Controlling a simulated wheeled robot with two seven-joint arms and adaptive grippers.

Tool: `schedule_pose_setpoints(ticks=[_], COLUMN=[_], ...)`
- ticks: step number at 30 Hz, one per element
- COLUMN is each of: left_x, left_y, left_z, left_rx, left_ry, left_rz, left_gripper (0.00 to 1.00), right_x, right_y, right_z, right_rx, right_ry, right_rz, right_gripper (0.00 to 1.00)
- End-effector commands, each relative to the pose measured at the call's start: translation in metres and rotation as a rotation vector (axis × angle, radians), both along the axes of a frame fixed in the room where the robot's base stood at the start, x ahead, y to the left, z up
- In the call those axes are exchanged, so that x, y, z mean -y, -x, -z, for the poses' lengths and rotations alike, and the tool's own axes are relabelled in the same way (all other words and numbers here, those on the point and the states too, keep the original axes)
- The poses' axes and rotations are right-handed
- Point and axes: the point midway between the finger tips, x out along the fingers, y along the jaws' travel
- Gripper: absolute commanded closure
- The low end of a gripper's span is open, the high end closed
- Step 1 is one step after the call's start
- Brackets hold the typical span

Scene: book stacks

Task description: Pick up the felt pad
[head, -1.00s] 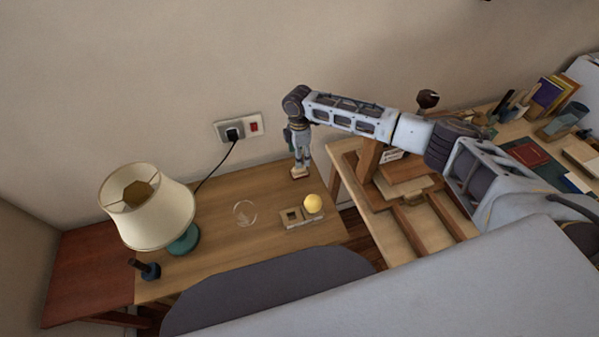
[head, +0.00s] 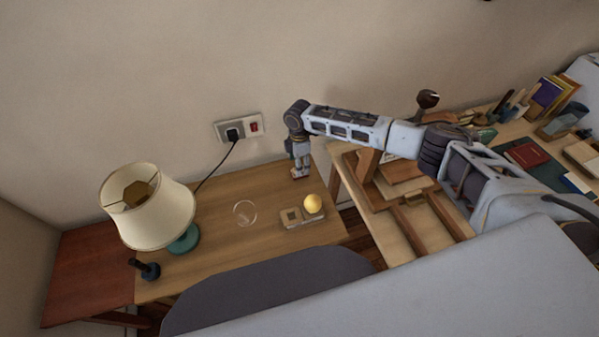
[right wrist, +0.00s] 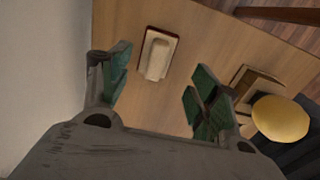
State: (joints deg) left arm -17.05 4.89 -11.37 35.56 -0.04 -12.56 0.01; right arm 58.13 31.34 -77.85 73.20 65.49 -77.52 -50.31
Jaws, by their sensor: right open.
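The felt pad (right wrist: 157,56) appears to be the small pale block with a reddish-brown edge lying flat on the wooden desk. In the right wrist view it lies just beyond my right gripper (right wrist: 160,80), between the lines of its two teal-padded fingers. The fingers are spread apart with nothing between them. In the head view my right gripper (head: 300,168) points down over the desk's back right part, and the pad shows only partly below it. My left gripper is not in view.
A yellow ball (head: 313,203) sits on a wooden holder (head: 290,217) in front of the gripper. A clear round glass item (head: 245,213) and a lamp (head: 148,207) stand to the left. The wall (head: 300,60) is close behind. A second table with a wooden frame is at right.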

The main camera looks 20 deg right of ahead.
Motion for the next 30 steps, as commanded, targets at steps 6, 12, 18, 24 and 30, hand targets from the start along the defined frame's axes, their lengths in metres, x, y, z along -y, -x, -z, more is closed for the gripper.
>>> schedule_pose_setpoints(ticks=[6,12,18,24,30], left_x=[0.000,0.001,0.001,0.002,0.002], left_y=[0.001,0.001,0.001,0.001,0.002], left_z=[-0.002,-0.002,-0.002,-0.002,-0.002], left_rx=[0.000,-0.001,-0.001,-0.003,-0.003], left_ry=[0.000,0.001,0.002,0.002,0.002], left_rz=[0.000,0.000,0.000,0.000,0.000], left_gripper=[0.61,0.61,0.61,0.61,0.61], right_x=[0.003,0.004,0.004,0.004,0.004], right_y=[-0.005,-0.006,-0.006,-0.006,-0.006], right_z=[0.017,0.037,0.045,0.045,0.045], right_rx=[0.000,-0.001,0.001,0.001,0.001], right_ry=[0.001,0.001,0.000,0.000,0.001], right_rz=[0.001,0.001,0.001,0.001,0.001], right_gripper=[0.38,0.38,0.38,0.38,0.38])
